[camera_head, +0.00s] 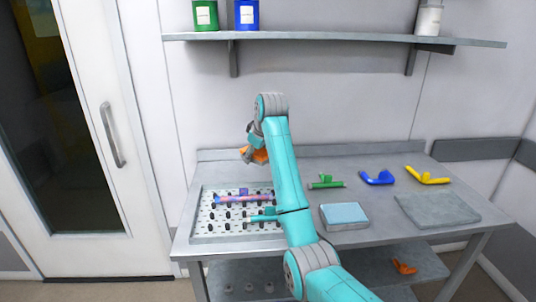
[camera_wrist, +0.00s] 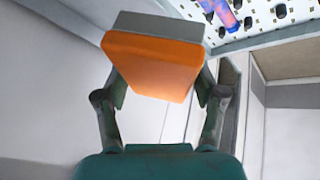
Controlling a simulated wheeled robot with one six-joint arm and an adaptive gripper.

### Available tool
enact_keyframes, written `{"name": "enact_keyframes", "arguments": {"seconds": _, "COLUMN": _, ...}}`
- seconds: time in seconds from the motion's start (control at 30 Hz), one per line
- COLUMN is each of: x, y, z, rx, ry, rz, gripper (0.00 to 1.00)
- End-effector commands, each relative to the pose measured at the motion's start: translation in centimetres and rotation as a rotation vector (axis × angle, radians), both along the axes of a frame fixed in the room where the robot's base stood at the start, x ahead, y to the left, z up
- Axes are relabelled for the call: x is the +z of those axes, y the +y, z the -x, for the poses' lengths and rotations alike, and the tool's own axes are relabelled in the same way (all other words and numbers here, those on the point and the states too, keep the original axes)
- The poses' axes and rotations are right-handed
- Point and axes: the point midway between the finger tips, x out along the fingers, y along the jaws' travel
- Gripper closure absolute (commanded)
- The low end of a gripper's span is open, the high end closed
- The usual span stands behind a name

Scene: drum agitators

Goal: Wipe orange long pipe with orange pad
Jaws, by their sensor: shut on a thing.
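My gripper (camera_head: 250,143) is shut on the orange pad (camera_wrist: 152,64), a block with an orange face and a grey back. In the head view the pad (camera_head: 262,156) is held above the back of the peg rack (camera_head: 205,232), clear of the pipes. A long pipe (camera_head: 240,198) lies across the rack pegs. It looks mostly purple and pink, with some orange near its right end. Part of it also shows at the top of the wrist view (camera_wrist: 222,12). My arm hides what is just right of the rack.
A short teal pipe (camera_head: 262,218) lies at the rack's front. Green (camera_head: 325,182), blue (camera_head: 378,178) and yellow (camera_head: 427,176) pieces, a light blue block (camera_head: 343,214) and a grey mat (camera_head: 437,209) are right of my arm. An orange piece (camera_head: 403,266) is on the lower shelf.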

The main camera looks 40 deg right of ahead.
Motion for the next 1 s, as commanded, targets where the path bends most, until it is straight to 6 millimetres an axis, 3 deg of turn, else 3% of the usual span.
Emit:
{"name": "enact_keyframes", "arguments": {"seconds": 0.27, "x": -1.2, "y": 0.3, "z": -0.1, "rx": 0.012, "ry": 0.004, "rz": 0.003, "gripper": 0.86}}
{"name": "enact_keyframes", "arguments": {"seconds": 0.67, "x": -4.7, "y": 0.3, "z": -0.1, "rx": 0.011, "ry": 0.001, "rz": 0.003, "gripper": 0.86}}
{"name": "enact_keyframes", "arguments": {"seconds": 1.0, "x": -5.0, "y": 0.3, "z": -0.1, "rx": 0.01, "ry": 0.001, "rz": 0.004, "gripper": 0.86}}
